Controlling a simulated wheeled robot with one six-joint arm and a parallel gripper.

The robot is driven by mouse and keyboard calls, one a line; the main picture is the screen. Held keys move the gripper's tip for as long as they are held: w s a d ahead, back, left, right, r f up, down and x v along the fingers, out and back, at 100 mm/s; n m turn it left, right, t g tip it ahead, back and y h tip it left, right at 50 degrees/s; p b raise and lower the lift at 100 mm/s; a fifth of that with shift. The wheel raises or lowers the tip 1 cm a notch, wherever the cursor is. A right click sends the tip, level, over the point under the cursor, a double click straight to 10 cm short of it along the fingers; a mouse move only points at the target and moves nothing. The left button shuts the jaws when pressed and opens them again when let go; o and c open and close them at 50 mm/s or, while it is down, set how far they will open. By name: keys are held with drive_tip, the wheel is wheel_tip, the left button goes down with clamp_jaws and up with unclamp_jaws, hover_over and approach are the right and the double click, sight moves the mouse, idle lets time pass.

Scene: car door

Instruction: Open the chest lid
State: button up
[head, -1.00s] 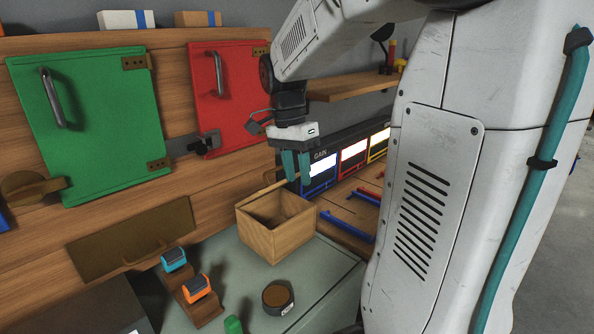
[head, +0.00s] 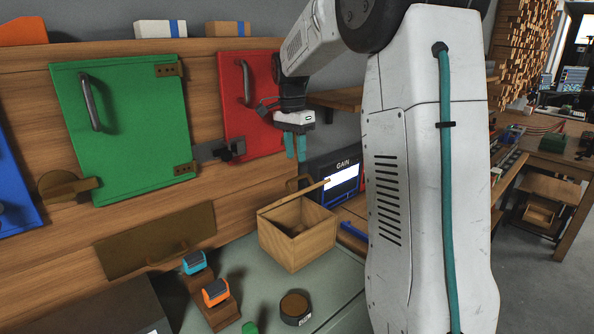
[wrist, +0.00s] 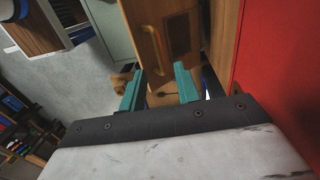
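The chest is an open-topped light wooden box (head: 297,243) on the grey-green worktop in the head view. Its lid (head: 293,196) shows nearly edge-on as a thin plank raised along the back rim, so the dark inside of the box is visible. My gripper (head: 296,158) hangs above and behind the lid with its teal fingers pointing down, apart from the lid. In the wrist view the two fingers (wrist: 157,88) are spread with nothing clearly between them. A wooden panel with a curved brass handle (wrist: 153,48) lies beyond the fingertips; it looks like the lid.
A red door (head: 250,100) is close beside my gripper, and a green door (head: 125,125) is farther left. A GAIN display (head: 342,182) stands right of the chest. Blue and orange stamp-like blocks (head: 215,292) and a round tin (head: 295,307) occupy the worktop in front.

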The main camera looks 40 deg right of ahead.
sight(290, 190)
drive_tip(key=f, duration=0.5)
drive_tip(key=shift+s+f, duration=0.25)
drive_tip(key=shift+f, duration=0.1)
clamp_jaws()
